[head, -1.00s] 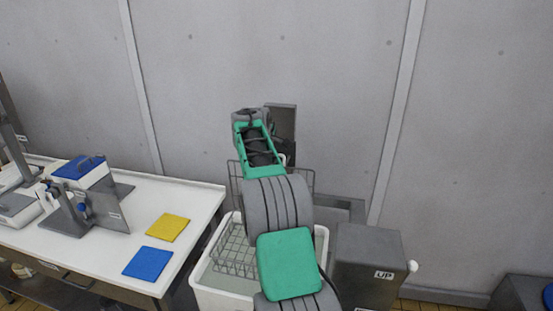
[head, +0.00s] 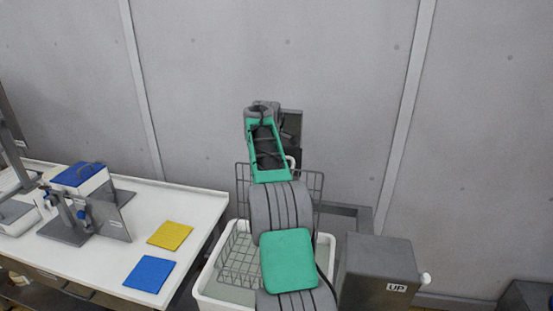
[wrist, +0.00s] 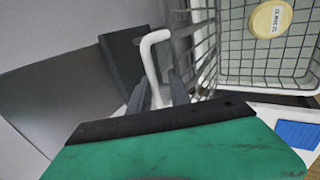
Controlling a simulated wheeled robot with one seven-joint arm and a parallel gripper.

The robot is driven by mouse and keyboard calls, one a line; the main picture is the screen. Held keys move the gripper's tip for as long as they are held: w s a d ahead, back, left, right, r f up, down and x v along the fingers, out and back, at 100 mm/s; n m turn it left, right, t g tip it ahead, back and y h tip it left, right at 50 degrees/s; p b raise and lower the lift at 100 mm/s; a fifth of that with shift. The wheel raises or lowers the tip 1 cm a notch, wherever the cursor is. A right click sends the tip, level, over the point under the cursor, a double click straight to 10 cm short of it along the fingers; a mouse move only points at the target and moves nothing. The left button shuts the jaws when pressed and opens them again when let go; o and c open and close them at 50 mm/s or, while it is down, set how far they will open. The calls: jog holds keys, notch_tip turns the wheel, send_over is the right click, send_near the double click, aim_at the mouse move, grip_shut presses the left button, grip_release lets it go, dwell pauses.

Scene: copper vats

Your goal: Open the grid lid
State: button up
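The grid lid (head: 311,182) is a wire panel standing roughly upright at the back of a white tub (head: 209,293) in the head view, partly hidden by my arm. In the wrist view the lid's wires (wrist: 203,42) run steeply beside a white handle loop (wrist: 147,44). My gripper (wrist: 157,80) has its two grey fingers on either side of the handle's lower part. A gap seems to show between fingers and handle, so it looks open around it. In the head view my fingers are hidden behind the arm.
A wire basket (head: 238,262) sits in the tub; a round pale tag (wrist: 271,19) shows in the wrist view. A grey box marked UP (head: 375,265) stands right of the tub. A white table (head: 100,240) with blue (head: 149,274) and yellow cloths (head: 170,235) is left. The wall is close behind.

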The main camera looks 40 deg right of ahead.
jog(key=shift+o, duration=0.6)
jog(key=shift+s+d, duration=0.3)
jog(key=shift+d, duration=0.05)
jog(key=v, duration=0.8)
jog(key=s+a+m+y+b, duration=0.1)
jog(key=s+a, duration=0.2)
jog(key=a, duration=0.5)
jog(key=s+a+f+m+t+b, duration=0.1)
jog(key=s+a, duration=0.2)
jog(key=a, duration=0.5)
jog(key=s+a+m+y+b, duration=0.1)
jog(key=s+a+m, duration=0.15)
jog(key=a, duration=0.45)
jog(key=s+a+f+m+y+b, duration=0.1)
jog(key=s+a+f+m+y, duration=0.1)
jog(key=s+a+f, duration=1.2)
jog(key=s+a+m, duration=0.1)
jog(key=s+a, duration=0.2)
jog(key=s, duration=0.1)
jog(key=shift+f+y, duration=0.2)
jog(key=shift+y, duration=0.2)
jog(key=shift+s+d, duration=0.15)
